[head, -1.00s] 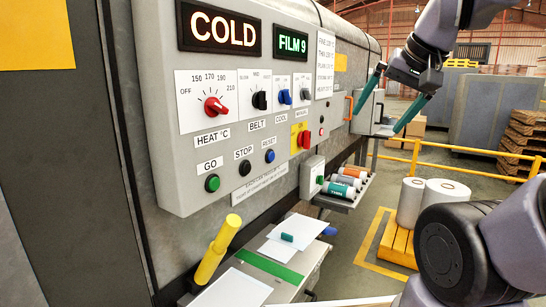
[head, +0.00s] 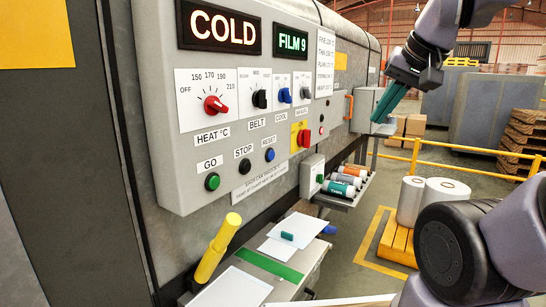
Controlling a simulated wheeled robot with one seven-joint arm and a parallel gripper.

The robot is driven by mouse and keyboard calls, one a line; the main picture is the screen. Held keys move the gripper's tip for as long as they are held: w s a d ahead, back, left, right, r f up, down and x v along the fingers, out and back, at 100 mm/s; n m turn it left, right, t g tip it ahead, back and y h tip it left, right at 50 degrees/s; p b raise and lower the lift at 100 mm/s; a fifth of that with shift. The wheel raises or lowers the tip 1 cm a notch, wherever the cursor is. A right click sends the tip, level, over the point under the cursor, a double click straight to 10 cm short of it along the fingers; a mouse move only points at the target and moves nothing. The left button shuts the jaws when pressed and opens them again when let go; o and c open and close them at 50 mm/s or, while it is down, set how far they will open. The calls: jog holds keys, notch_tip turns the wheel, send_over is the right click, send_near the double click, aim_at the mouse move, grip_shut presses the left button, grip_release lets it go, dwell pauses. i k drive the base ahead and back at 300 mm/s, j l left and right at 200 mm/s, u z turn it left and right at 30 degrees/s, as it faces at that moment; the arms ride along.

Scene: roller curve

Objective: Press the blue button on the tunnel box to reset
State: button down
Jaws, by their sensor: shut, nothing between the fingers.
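The blue reset button (head: 270,155) is on the lower right of the grey control panel (head: 180,190) on the tunnel box, under a RESET label. The black stop button (head: 244,166) and the green go button (head: 212,182) sit to its left. My gripper (head: 380,119) is at the upper right, beyond the panel's right edge. Its green fingers are shut and empty, pointing down and slightly left. It is well apart from the blue button, and nothing covers the button.
A red knob (head: 214,105) and smaller dials sit above the buttons. A red switch on a yellow plate (head: 301,137) is right of the reset button. A yellow cylinder handle (head: 218,248) stands below the panel. A shelf holds several rolls (head: 342,190). A yellow railing (head: 470,152) crosses the right side.

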aim_at(271, 155)
jog(key=k+j+z, duration=0.1)
jog(key=z, duration=0.25)
jog(key=k+j+z, duration=0.15)
jog(key=z, duration=0.2)
jog(key=k+j+z, duration=0.1)
jog(key=z, duration=0.25)
